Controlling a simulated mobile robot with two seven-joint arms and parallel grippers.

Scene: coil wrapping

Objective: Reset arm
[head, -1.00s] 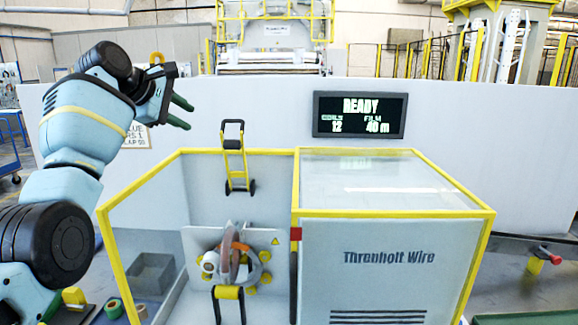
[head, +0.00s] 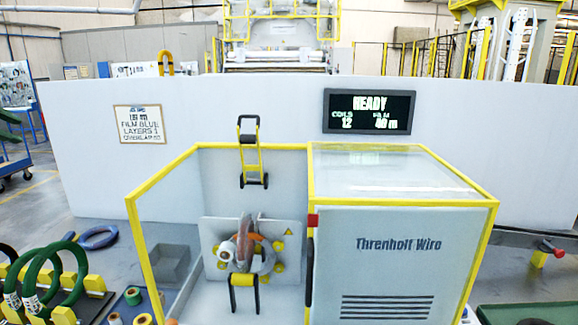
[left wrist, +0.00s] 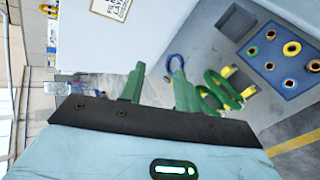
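My left gripper (head: 10,127) shows only as green fingertips at the left edge of the head view. In the left wrist view its two green fingers (left wrist: 156,84) stand apart with nothing between them. The gripper is up and clear of the wrapping machine (head: 400,250). My right gripper is not in view. In the machine's open left bay, a coil (head: 246,238) sits at the wrapping head. Green coils (head: 72,262) stand on a yellow-blocked rack at lower left, and they also show in the left wrist view (left wrist: 225,90).
A blue coil (head: 100,237) lies behind the rack. Film or tape rolls (head: 133,296) sit on a blue mat beside the bay. A white wall behind carries a sign (head: 139,124) and a display (head: 368,111) reading READY. A grey bin (head: 168,264) stands left of the wrapping head.

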